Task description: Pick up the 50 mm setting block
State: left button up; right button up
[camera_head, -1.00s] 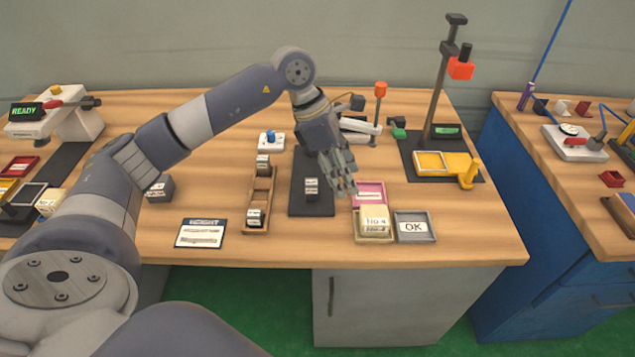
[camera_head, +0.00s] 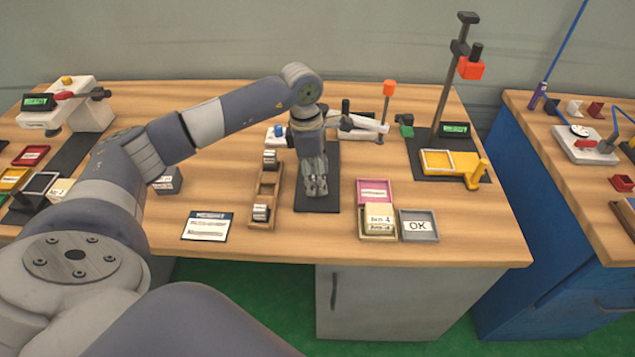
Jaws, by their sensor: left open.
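My left gripper (camera_head: 315,188) points down over the black base plate (camera_head: 318,206) of a fixture in the middle of the table. It is open. The small dark block with a pale label that stood on this plate is now hidden behind or between the fingers. I cannot tell whether the fingers touch it. Two similar blocks sit in the wooden rack (camera_head: 264,190) left of the plate: a far one (camera_head: 270,159) and a near one (camera_head: 261,212). I cannot read the sizes on their labels. My right gripper is not in view.
Right of the plate are a pink tray (camera_head: 375,188), a cream labelled box (camera_head: 379,222) and a grey OK tray (camera_head: 418,226). A tall stand (camera_head: 447,100) rises at the back right. A card (camera_head: 206,226) lies at the front left. My arm spans the table's left.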

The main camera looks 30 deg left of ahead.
pick_arm(q)
notch_tip(320, 180, down, 2)
jog(key=shift+w+d+f, duration=0.1)
jog(key=shift+c, duration=0.3)
grip_shut()
jog(key=shift+r, duration=0.2)
